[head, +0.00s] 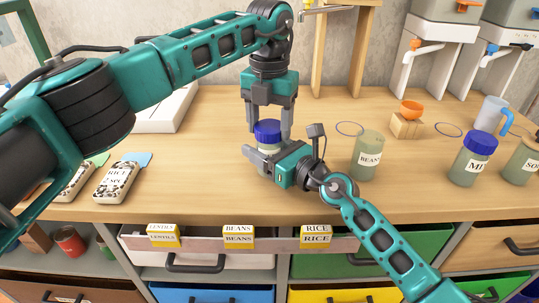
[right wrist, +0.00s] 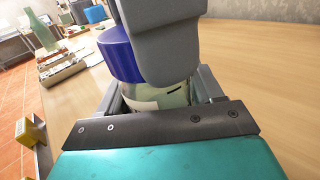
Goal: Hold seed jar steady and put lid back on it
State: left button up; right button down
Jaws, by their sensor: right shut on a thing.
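The seed jar (head: 268,147) stands on the table, a pale greenish jar with a light label. It also shows in the right wrist view (right wrist: 160,97), between my right gripper's fingers. The blue lid (head: 267,128) is at the jar's mouth; in the right wrist view the lid (right wrist: 119,54) is partly covered by a grey finger. I cannot tell whether it is fully seated. My left gripper (head: 269,132) points down from above, its fingers on either side of the lid and seemingly closed on it. My right gripper (head: 265,155) comes in low from the right, shut on the jar body.
The beans jar (head: 368,156) stands open to the right, and a blue-lidded jar (head: 473,160) further right. Rice packs (head: 123,180) lie at the left. An orange funnel (head: 411,108) sits on a wooden block. An open drawer (head: 190,257) juts out below the table front.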

pick_arm(q)
jog(key=o, duration=0.5)
notch_tip(320, 180, up, 12)
dwell(0.5)
pick_arm(e)
jog(key=shift+c, duration=0.5)
grip_release()
jog(key=v, duration=1.2)
jog(key=shift+s+d+p, duration=0.25)
jog(key=shift+p, duration=0.05)
pick_arm(q)
jog(key=shift+r, duration=0.35)
